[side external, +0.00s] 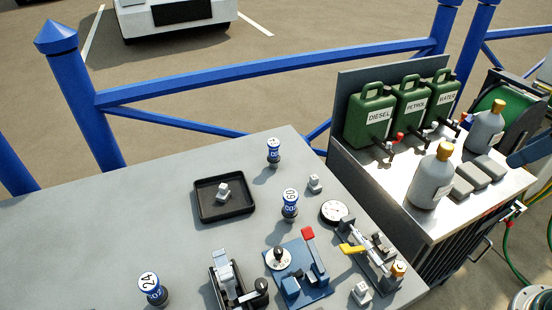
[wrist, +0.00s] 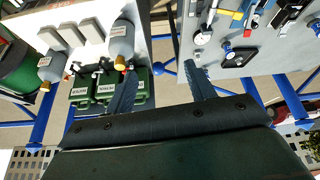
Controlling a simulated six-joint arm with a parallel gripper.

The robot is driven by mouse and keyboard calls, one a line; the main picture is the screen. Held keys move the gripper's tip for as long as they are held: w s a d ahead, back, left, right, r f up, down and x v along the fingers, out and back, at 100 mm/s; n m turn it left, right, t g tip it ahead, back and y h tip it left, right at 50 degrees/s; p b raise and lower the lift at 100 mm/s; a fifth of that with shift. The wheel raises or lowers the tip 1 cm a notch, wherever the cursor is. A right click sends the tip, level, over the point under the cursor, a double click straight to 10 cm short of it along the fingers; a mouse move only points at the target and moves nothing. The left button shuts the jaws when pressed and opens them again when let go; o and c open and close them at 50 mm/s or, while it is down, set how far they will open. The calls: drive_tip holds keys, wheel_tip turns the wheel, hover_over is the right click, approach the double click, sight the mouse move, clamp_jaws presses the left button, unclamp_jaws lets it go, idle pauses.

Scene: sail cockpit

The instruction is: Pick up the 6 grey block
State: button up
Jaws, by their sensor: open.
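Three flat grey blocks lie side by side on the steel-topped cart: one nearest the bottle (side external: 460,188), a middle one (side external: 475,176) and a far one (side external: 490,166). They also show at upper left in the wrist view, where the middle block (wrist: 70,34) lies between the other two. No "6" is readable on any of them. My gripper (wrist: 162,70) is open and empty, with its two fingers well apart.
Two grey bottles with gold caps (side external: 431,178) (side external: 485,126) flank the blocks. Green cans (side external: 369,117) stand behind them on the cart (side external: 405,205). Small light-grey pieces, a black tray (side external: 205,210), blue cylinders and levers occupy the neighbouring grey table (side external: 90,230). Blue railings run behind.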

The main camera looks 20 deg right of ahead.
drive_tip(key=w+a+f+n+g+y, duration=0.1)
drive_tip(key=w+a+n, duration=0.25)
drive_tip(key=w, duration=0.45)
drive_tip(key=w+a+n+g+y, duration=0.1)
drive_tip(key=w+a+n, duration=0.1)
drive_tip(key=w+n, duration=0.5)
drive_tip(key=w+a+f+n+g+y, duration=0.1)
drive_tip(key=w+a+f+n, duration=0.1)
drive_tip(key=w+f, duration=0.4)
drive_tip(key=w+a+f+n+g+y, duration=0.1)
drive_tip(key=w+a+f+n+g, duration=0.1)
drive_tip(key=w+f, duration=0.5)
drive_tip(key=shift+w+a+f+n, duration=0.25)
drive_tip(key=shift+w+a+n, duration=0.45)
drive_tip(key=shift+w+n, duration=0.5)
hover_over(315, 184)
drive_tip(key=d, duration=0.3)
drive_tip(key=f, duration=0.7)
drive_tip(key=shift+a+f, duration=0.2)
drive_tip(key=shift+f, duration=0.25)
drive_tip(key=shift+a, duration=0.1)
